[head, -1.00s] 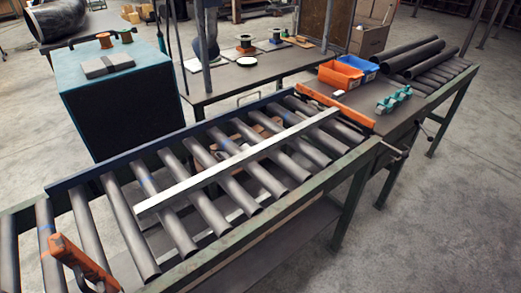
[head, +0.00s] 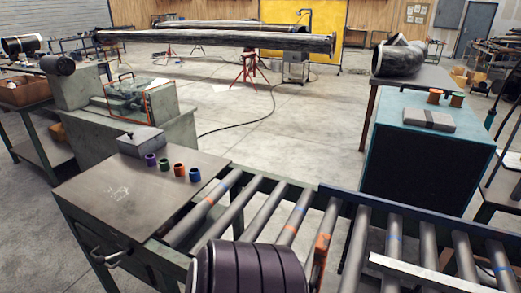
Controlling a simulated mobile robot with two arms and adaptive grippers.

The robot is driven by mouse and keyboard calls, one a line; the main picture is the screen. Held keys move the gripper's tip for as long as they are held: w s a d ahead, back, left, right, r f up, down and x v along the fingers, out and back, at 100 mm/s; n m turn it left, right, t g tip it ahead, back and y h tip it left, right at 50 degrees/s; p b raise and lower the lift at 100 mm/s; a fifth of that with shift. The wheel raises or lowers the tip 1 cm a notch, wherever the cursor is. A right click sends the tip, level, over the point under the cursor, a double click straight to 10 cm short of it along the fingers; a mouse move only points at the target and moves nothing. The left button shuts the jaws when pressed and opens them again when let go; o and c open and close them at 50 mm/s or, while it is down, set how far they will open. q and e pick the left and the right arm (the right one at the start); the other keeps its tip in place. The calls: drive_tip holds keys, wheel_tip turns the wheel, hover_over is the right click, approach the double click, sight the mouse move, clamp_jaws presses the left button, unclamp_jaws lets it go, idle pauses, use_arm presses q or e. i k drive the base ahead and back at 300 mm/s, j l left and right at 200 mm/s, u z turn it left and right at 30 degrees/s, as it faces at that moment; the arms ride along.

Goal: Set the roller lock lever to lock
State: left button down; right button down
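An orange upright, lever-like part (head: 320,250) stands among the rollers at the bottom of the head view, right of a large dark ribbed cylinder. Its lower end is cut off by the frame, and I cannot tell whether it is the roller lock lever or which position it is in. A dark handle (head: 105,256) sticks out from the front side of the grey bench at lower left; its function cannot be told. Neither of my grippers is in view.
The dark ribbed cylinder (head: 248,268) covers part of the rollers (head: 290,222). The grey bench top (head: 125,190) carries several coloured rings (head: 179,169) and a grey box (head: 141,140). A teal cabinet (head: 425,160) stands behind the rollers. Open concrete floor (head: 300,125) lies beyond.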

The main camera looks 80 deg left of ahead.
sight(100, 260)
drive_tip(key=u, duration=3.7)
